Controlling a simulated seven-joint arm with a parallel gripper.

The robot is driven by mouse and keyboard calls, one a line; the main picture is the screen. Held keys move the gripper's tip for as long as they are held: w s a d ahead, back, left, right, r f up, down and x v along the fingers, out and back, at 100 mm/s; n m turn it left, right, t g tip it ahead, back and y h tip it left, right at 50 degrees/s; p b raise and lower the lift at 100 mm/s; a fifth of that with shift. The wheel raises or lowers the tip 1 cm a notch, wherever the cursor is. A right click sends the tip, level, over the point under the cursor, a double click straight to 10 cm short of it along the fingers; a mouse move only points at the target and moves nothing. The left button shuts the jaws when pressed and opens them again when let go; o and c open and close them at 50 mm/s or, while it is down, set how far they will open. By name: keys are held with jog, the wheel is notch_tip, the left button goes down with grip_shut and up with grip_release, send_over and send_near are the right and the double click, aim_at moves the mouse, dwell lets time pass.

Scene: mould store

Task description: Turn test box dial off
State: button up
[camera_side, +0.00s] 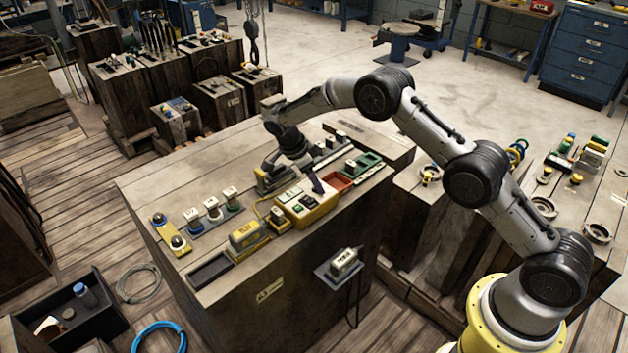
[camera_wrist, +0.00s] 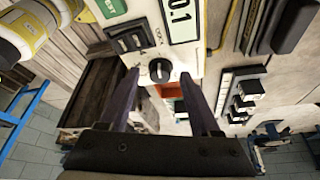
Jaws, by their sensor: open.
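The yellow test box (camera_side: 306,205) stands near the front edge of the wooden block's top, with a pale face carrying dark and green parts. In the wrist view its pale face (camera_wrist: 144,65) shows a display reading "0.1", a dark switch pair and a round black dial (camera_wrist: 160,70) with a light pointer mark. My gripper (camera_wrist: 168,82) is open, its two dark fingers on either side of the dial and apart from it in the picture. In the side view my gripper (camera_side: 314,186) is over the test box and hides part of its face. I cannot tell the height of the fingertips above the dial.
A yellow device (camera_side: 246,236) stands left of the test box. A red tray (camera_side: 338,182) and a green tray (camera_side: 362,165) lie to its right. A dark empty tray (camera_side: 209,270) is at the front left.

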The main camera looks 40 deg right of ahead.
grip_shut()
dwell(0.3)
